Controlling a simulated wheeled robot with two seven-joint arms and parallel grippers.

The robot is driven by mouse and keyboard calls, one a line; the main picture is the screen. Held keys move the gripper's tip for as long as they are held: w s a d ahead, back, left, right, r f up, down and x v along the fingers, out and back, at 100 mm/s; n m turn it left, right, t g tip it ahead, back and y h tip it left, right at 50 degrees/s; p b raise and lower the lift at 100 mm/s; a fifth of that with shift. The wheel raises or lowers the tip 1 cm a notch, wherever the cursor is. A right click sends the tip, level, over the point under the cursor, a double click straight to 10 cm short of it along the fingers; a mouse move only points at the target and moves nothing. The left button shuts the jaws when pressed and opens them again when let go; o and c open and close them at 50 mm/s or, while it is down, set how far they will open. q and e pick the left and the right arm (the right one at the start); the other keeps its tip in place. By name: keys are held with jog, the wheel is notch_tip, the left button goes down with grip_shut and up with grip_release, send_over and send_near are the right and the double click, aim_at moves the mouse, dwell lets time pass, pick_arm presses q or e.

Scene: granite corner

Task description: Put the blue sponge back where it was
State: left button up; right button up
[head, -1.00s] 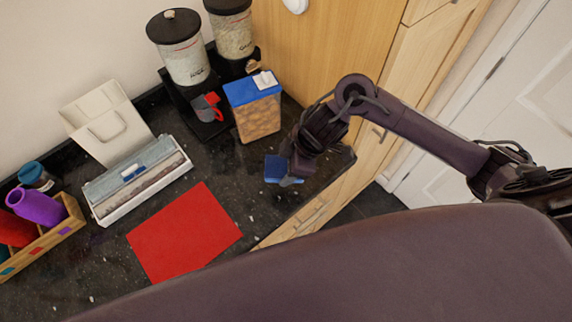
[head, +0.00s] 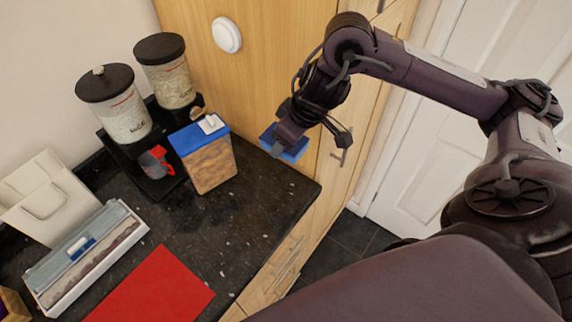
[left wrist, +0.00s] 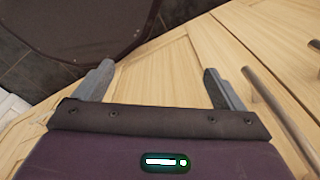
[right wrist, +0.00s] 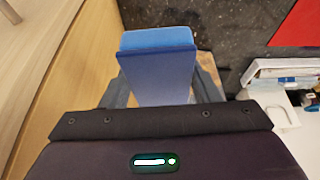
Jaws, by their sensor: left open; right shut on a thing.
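The blue sponge (head: 296,153) is held in my right gripper (head: 285,143), near the tall wooden cabinet, right of the blue-lidded container. It appears raised above the counter's back right end; its exact height is hard to tell. In the right wrist view, the sponge (right wrist: 157,72) stands out between the fingers of my right gripper (right wrist: 158,92), with granite visible beyond. My left gripper (left wrist: 158,82) is open and empty over wooden cabinet fronts in the left wrist view; the head view does not show it.
Dark granite (head: 250,205) is clear near the right edge.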

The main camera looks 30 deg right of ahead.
jog(key=shift+d+f, duration=0.1)
jog(key=shift+d, duration=0.15)
notch_tip(320, 180, down, 6)
jog(key=r+b, duration=0.1)
jog(key=b, duration=0.3)
send_over(284, 190)
jog(key=s, duration=0.2)
jog(key=shift+m, duration=0.3)
jog(key=f, duration=0.9)
jog(key=shift+w+d+f, duration=0.15)
jog(key=shift+w+d, duration=0.05)
jog(key=shift+d, duration=0.1)
jog(key=shift+f, duration=2.55)
jog(key=shift+f, duration=0.1)
jog(key=o, duration=0.9)
jog(key=shift+w, duration=0.1)
